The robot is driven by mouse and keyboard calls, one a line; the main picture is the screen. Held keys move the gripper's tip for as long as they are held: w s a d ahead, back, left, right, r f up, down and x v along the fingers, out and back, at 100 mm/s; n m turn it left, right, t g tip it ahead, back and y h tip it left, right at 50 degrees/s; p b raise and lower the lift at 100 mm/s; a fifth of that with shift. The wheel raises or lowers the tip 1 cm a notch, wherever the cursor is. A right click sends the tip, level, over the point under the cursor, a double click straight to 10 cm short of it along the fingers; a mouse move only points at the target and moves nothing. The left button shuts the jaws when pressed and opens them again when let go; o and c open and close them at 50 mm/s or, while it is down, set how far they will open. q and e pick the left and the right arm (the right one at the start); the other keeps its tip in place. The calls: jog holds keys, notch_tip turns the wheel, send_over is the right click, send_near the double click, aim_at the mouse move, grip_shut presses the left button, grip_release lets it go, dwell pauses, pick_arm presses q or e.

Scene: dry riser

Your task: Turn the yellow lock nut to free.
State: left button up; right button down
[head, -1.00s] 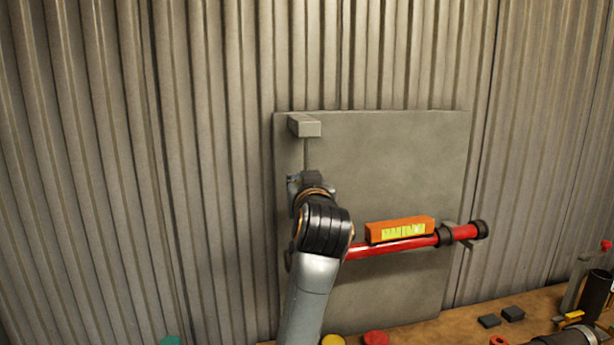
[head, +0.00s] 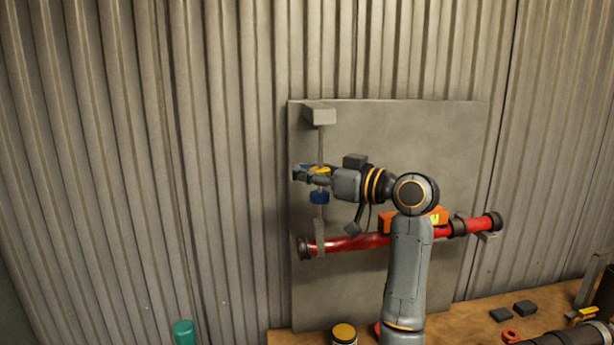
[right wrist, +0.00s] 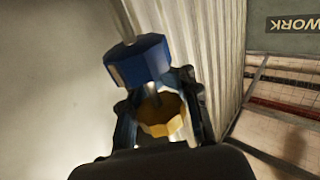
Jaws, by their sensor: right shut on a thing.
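The yellow lock nut (head: 320,171) sits on a thin vertical rod (head: 320,145) in front of the grey panel. A blue nut (head: 319,197) is just below it on the same rod. My right gripper (head: 306,173) reaches in from the right and is shut on the yellow lock nut. In the right wrist view the yellow nut (right wrist: 162,116) is between the two fingers, partly hidden by them. The blue nut (right wrist: 138,61) shows beyond the fingers there. My left gripper is not in view.
A red pipe (head: 350,243) runs across the panel (head: 420,135) below the nuts. An orange level (head: 438,215) on it is partly hidden by my arm. A grey bracket (head: 320,115) holds the rod's top. A bench (head: 465,325) below carries dark blocks and a yellow-lidded jar (head: 344,333).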

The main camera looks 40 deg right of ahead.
jog(key=n+g+y, duration=0.1)
jog(key=y, duration=0.1)
jog(key=a+n+g+y+b, duration=0.1)
jog(key=n+y, duration=0.1)
jog(key=n+g+y+b, duration=0.1)
jog(key=y, duration=0.1)
jog(key=shift+s+a+f+n+g, duration=0.1)
jog(key=shift+s+a+n+g, duration=0.05)
jog(key=shift+s+n+g, duration=0.25)
jog(key=shift+y, duration=0.5)
jog(key=c, duration=1.3)
grip_release()
jog(key=v, duration=1.2)
jog(key=shift+r, duration=0.25)
